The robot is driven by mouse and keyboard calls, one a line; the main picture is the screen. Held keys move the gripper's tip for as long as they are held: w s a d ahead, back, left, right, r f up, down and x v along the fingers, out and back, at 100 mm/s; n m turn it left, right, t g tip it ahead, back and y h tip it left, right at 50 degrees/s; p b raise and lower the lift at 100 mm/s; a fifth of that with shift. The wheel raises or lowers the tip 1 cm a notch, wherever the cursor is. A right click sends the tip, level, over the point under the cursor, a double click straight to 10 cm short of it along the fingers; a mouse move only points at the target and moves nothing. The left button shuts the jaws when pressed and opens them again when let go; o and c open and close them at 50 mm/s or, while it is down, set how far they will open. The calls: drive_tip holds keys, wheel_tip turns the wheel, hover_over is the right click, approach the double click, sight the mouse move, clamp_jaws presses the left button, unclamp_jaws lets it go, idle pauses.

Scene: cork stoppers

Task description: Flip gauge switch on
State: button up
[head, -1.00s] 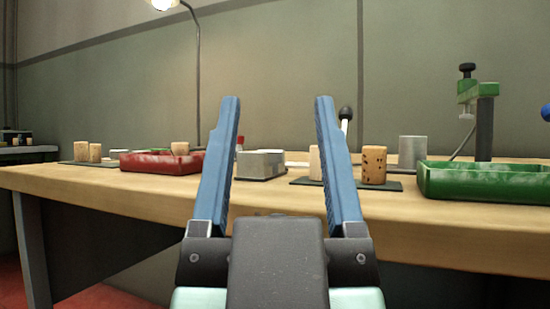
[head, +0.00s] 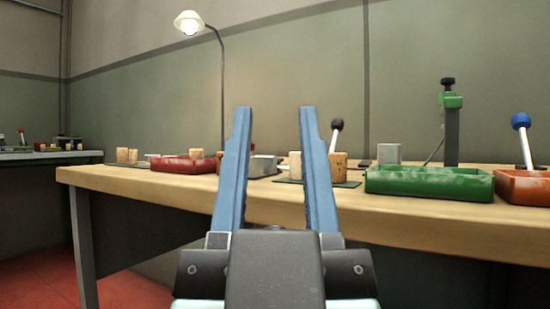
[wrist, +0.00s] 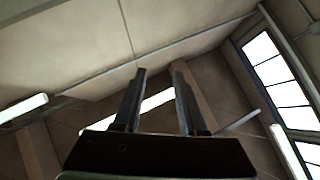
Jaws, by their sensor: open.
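My gripper (head: 272,115) is open and empty. Its two blue fingers point up in front of the workbench in the head view, apart from everything on it. In the wrist view my gripper (wrist: 158,70) shows dark against the ceiling. A black-knobbed lever (head: 337,125) stands behind the corks, and a blue-knobbed lever (head: 521,122) stands at the far right.
A lamp (head: 189,22) rises behind. The red floor (head: 140,282) at left is clear.

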wheel_tip(320, 180, up, 5)
drive_tip(key=p, duration=0.5)
drive_tip(key=shift+r, duration=0.2)
clamp_jaws()
wheel_tip(320, 180, up, 17)
drive_tip(key=p, duration=1.6)
drive_tip(key=shift+f+p, duration=0.2)
drive_tip(key=shift+p, duration=0.1)
